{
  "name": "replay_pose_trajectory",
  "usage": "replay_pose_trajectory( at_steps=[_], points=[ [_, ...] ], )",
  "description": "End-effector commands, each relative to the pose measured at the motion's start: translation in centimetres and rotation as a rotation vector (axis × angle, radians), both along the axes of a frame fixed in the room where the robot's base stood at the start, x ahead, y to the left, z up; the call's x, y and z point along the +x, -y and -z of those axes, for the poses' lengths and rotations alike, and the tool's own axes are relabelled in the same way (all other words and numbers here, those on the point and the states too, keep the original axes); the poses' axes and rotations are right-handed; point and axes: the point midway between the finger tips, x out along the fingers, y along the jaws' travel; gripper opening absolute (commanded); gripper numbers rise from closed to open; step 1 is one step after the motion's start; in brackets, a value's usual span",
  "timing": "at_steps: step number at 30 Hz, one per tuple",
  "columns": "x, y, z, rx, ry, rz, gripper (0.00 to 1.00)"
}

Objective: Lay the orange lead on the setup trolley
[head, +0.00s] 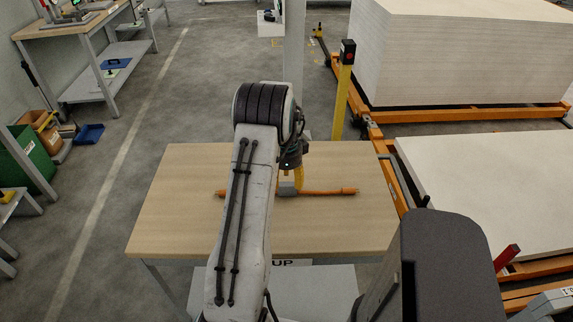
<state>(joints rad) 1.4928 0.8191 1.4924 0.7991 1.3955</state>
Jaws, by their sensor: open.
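The orange lead (330,191) lies stretched across the wooden top of the setup trolley (185,215), roughly left to right. Part of it is hidden behind my arm, and a short end shows to the left of the arm. My gripper (290,188) is just over the lead's middle, pointing down. Its fingertips are small here and partly hidden by my arm. It is open, and I cannot tell whether it touches the lead. The trolley carries a label ending in "UP" on its front edge.
An orange rail frame with a yellow post (343,92) stands right of the trolley. White board stacks (460,55) lie beyond it. The floor left of the trolley is clear.

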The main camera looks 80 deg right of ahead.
Motion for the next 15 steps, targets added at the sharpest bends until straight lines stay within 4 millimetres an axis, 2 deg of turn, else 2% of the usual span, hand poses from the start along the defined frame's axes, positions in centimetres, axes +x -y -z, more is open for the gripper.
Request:
replay_pose_trajectory(
  at_steps=[7,15],
  points=[
    [0.0,0.0,-4.5,-0.005,0.0,0.0,0.55],
    [-0.1,-0.1,-7.6,-0.004,0.0,0.0,0.55]
  ],
)
